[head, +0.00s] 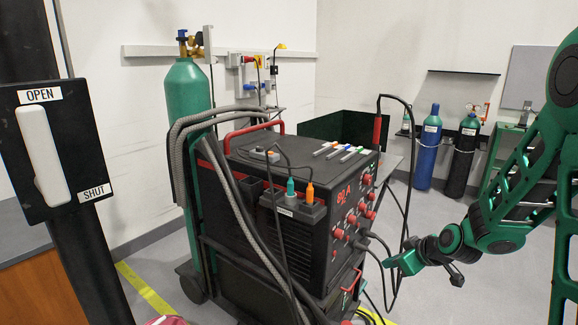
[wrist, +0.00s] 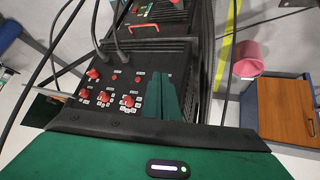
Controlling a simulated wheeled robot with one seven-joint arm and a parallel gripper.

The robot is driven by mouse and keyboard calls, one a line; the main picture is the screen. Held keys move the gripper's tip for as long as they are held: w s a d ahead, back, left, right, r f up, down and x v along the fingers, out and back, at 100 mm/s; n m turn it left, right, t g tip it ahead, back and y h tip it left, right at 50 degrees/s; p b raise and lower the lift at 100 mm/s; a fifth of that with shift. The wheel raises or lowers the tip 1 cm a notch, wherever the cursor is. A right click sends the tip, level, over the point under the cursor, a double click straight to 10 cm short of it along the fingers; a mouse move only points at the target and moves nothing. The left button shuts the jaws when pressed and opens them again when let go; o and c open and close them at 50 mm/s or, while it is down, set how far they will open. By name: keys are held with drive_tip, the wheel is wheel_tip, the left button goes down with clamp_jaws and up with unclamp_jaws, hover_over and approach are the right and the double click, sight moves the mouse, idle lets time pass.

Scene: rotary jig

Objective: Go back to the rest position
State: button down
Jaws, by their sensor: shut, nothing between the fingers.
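My gripper (head: 390,263) is at the end of my green arm, which reaches in from the right in the head view. Its fingers are shut with nothing between them. They point left toward the red-knobbed front of the black welding machine (head: 262,190), a short way off it; I cannot tell the exact gap. In the wrist view the two green fingers (wrist: 162,97) lie side by side in front of the machine's control panel (wrist: 115,85), right of its red knobs.
Cables hang in front of the machine, close to my gripper. A green cylinder (head: 187,100) stands behind it, and blue (head: 428,150) and black (head: 462,155) cylinders stand at the back wall. A white handle (head: 44,155) between OPEN and SHUT labels is at left. A pink bin (wrist: 248,58) shows in the wrist view.

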drive_tip(key=s+d+r+m+g+h, duration=0.1)
drive_tip(key=s+d+r+m+g, duration=0.1)
drive_tip(key=s, duration=1)
drive_tip(key=s+d+r+m+g+h, duration=0.1)
drive_tip(key=s+d+r+m+g, duration=0.2)
drive_tip(key=s, duration=0.9)
drive_tip(key=s+d+r+m+g+h, duration=0.1)
drive_tip(key=s+d+r+m+g, duration=0.2)
drive_tip(key=s, duration=1)
drive_tip(key=d+r+m, duration=0.3)
drive_tip(key=m, duration=0.2)
drive_tip(key=shift+d+r, duration=0.15)
drive_tip(key=shift+d, duration=0.05)
drive_tip(key=shift+w, duration=0.2)
drive_tip(key=shift+w+f, duration=0.25)
drive_tip(key=shift+w, duration=0.25)
